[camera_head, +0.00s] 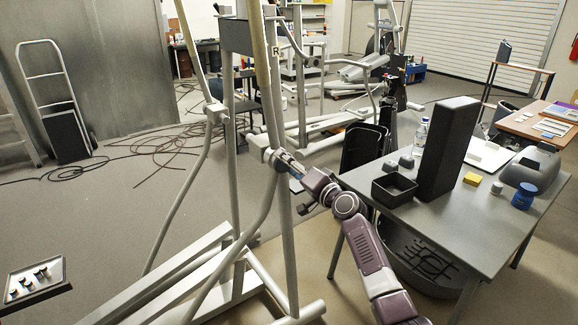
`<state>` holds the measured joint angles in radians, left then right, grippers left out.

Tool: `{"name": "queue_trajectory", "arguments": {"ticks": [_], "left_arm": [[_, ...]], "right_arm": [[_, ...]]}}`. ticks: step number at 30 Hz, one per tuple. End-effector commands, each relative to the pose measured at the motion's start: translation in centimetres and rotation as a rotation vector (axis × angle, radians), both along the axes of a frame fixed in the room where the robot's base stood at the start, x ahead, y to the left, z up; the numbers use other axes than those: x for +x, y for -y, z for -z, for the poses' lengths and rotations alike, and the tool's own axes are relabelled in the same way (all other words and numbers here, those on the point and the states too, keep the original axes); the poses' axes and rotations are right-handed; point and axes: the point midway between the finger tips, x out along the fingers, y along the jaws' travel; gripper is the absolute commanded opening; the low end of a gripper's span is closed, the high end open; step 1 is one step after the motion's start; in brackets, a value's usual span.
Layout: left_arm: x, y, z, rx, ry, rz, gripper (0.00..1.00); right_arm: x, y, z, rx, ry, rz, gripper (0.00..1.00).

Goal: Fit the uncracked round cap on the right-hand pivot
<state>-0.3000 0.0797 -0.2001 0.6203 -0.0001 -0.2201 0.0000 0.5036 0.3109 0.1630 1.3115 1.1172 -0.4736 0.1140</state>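The elliptical machine's grey frame stands at centre-left, with an "R" label (277,51) on its upright. Its right-hand pivot (268,143) is partly hidden by a round grey part and my gripper. My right gripper (287,161) is at this pivot, its fingers against or just in front of the round grey part. I cannot tell whether they grip it, or whether that part is a cap. The left-hand pivot (216,112) shows further left. Two small grey rounded pieces (390,167) (406,162) lie on the table; cracks are too small to make out. My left gripper is not in view.
The grey table (470,235) at right holds an open black box (394,188), a tall dark block (447,150), a bottle, a yellow block and a blue jar (524,195). A small panel with pegs (35,283) is lower left. Cables (165,150) lie on the floor.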

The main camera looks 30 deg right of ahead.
Motion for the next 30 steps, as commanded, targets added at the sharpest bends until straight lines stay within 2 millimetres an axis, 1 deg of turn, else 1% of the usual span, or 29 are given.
{"name": "queue_trajectory", "arguments": {"ticks": [1,3,10,14,17,20,27,30], "left_arm": [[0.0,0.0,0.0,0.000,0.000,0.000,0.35],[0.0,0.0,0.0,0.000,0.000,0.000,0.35],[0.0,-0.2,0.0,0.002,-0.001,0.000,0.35],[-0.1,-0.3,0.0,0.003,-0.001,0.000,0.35],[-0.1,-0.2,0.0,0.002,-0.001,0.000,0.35],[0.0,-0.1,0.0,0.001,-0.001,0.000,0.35],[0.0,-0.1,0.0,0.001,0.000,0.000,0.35],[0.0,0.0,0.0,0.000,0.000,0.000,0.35]], "right_arm": [[0.0,0.0,0.0,0.000,0.000,0.000,0.63],[0.0,0.0,0.0,0.000,0.000,0.000,0.68],[0.0,0.0,0.0,0.000,0.000,0.000,0.68],[-0.5,0.1,0.2,0.000,-0.002,0.000,0.68],[-1.6,0.3,0.2,-0.002,-0.001,0.001,0.68],[-3.2,0.4,0.1,-0.003,0.000,0.001,0.68],[-8.1,1.1,0.1,-0.003,-0.001,0.001,0.68],[-9.8,1.3,0.1,-0.002,-0.002,-0.001,0.68]]}}
